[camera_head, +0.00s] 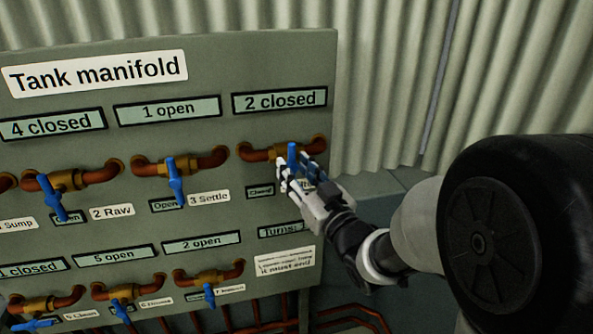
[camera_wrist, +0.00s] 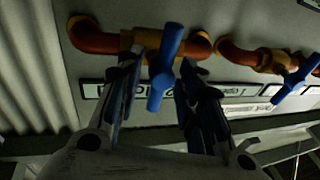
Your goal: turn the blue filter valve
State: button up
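The blue valve handle (camera_head: 292,155) at the right end of the manifold's upper row stands on a copper pipe under a plate reading "2 closed" (camera_head: 279,100). Its name label is mostly hidden behind my gripper (camera_head: 296,170). In the wrist view the blue handle (camera_wrist: 166,62) is slightly tilted and lies between the fingers of my gripper (camera_wrist: 163,72). The fingers are apart, one on each side of the handle. A gap shows on both sides of its lower end; contact near the tips cannot be told.
The grey tank manifold panel (camera_head: 218,60) carries several other blue-handled valves, including the "3 Settle" valve (camera_head: 174,180) to the left and a lower-row valve (camera_head: 208,292) below. Copper pipes (camera_head: 350,314) run near the floor. A corrugated wall (camera_head: 400,70) stands behind.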

jog(key=shift+s, duration=0.1)
jog(key=v, duration=0.7)
jog(key=shift+s, duration=0.15)
jog(key=shift+d+f, duration=0.15)
jog(key=shift+f, duration=0.05)
